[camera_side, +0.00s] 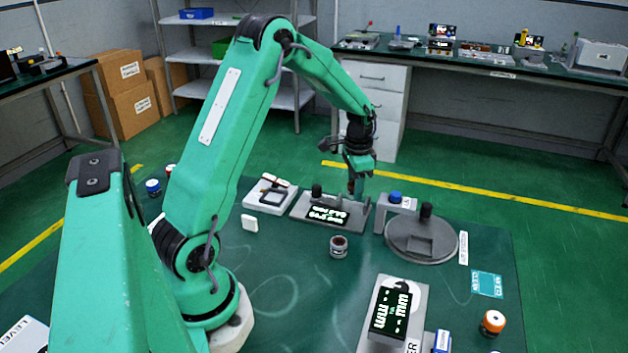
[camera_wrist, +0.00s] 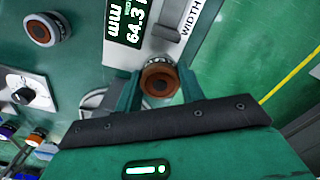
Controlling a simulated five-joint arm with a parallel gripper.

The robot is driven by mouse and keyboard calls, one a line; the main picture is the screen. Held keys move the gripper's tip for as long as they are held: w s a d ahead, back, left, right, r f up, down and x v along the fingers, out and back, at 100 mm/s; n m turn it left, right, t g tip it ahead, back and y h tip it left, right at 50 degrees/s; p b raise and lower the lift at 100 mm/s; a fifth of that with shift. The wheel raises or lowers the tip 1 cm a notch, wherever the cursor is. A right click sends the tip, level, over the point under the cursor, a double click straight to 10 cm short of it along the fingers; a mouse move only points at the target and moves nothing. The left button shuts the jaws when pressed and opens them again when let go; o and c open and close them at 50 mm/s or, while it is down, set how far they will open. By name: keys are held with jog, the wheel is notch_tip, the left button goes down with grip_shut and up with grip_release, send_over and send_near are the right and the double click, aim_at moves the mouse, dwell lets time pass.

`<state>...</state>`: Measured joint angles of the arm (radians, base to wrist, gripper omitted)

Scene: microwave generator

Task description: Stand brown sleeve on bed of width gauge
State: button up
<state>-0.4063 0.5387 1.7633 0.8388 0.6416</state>
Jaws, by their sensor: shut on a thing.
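My gripper (camera_side: 355,190) is shut on a brown sleeve (camera_wrist: 160,80), seen end-on between the fingers in the wrist view. In the side view the gripper points down at the right end of the width gauge (camera_side: 303,213). The gauge is a grey plate with a dark post and a lit display; its display (camera_wrist: 125,25) reads about 64.3 in the wrist view. The held sleeve is close to the gauge's edge; I cannot tell whether it touches the bed. A second, similar sleeve (camera_side: 338,247) stands on the table in front of the gauge, also in the wrist view (camera_wrist: 42,30).
A grey bridge-shaped block (camera_side: 400,208) and a round grey base (camera_side: 420,250) stand right of the gauge. A square-framed device (camera_side: 268,200) is left. A second display unit (camera_side: 393,310) is in front. The table between the second sleeve and my base is mostly clear.

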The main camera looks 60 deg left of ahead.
jog(key=shift+f, duration=2)
jog(key=shift+f, duration=0.2)
jog(key=o, duration=1)
jog(key=shift+r, duration=0.15)
notch_tip(320, 180, up, 12)
jog(key=shift+f, duration=0.1)
jog(key=shift+d+r, duration=0.15)
jog(key=shift+r, duration=0.1)
